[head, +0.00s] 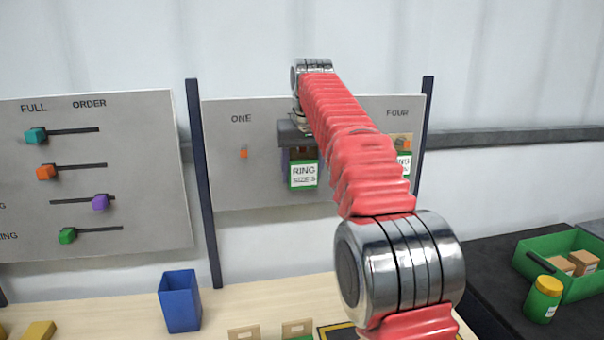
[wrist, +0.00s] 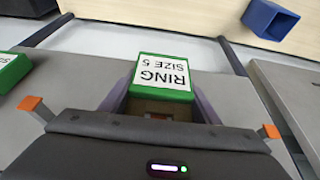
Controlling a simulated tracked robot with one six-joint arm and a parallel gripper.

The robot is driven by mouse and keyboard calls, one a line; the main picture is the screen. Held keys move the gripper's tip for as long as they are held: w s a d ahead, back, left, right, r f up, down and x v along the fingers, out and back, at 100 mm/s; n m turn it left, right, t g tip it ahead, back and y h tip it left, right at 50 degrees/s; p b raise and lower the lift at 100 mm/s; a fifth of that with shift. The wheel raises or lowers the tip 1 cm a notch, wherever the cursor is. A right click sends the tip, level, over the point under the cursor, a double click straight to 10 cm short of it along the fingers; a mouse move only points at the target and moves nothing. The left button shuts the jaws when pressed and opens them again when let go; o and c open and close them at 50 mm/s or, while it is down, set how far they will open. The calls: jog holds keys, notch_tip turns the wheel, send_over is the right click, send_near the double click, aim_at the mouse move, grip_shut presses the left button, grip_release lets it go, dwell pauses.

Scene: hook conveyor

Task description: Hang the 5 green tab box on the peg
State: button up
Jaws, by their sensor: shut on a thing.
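The green-edged box labelled RING SIZE 5 (head: 303,174) is in front of the middle panel in the head view. It also shows in the wrist view (wrist: 163,75), with its label upside down. My gripper (head: 298,152) is shut on this box, with a purple-grey finger on each side in the wrist view (wrist: 163,103). An orange peg (head: 243,153) under ONE is bare, to the left of the box. Another orange peg (head: 406,144) under FOUR has a green-edged box (head: 404,163) below it. My arm hides the panel between them.
The left panel (head: 140,190) carries colored sliders. A blue bin (head: 180,300) stands on the wooden table. Dark posts (head: 203,190) flank the middle panel. At right, a green tray (head: 560,285) with brown boxes and a yellow-lidded jar (head: 543,300) stand on a dark surface.

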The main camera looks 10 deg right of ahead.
aim_at(302, 151)
jog(key=w, duration=0.3)
jog(key=shift+w+f, duration=0.25)
jog(key=shift+f, duration=0.05)
dwell(0.3)
jog(key=shift+w, duration=0.1)
jog(key=shift+w+f, duration=0.1)
jog(key=shift+f, duration=0.15)
dwell(0.4)
jog(key=o, duration=1.1)
jog(key=shift+c, duration=0.2)
jog(key=shift+o, duration=0.5)
jog(key=shift+v, duration=1.35)
jog(key=shift+s+r, duration=0.55)
jog(key=shift+s, duration=0.05)
jog(key=shift+s, duration=0.1)
jog(key=shift+s, duration=0.1)
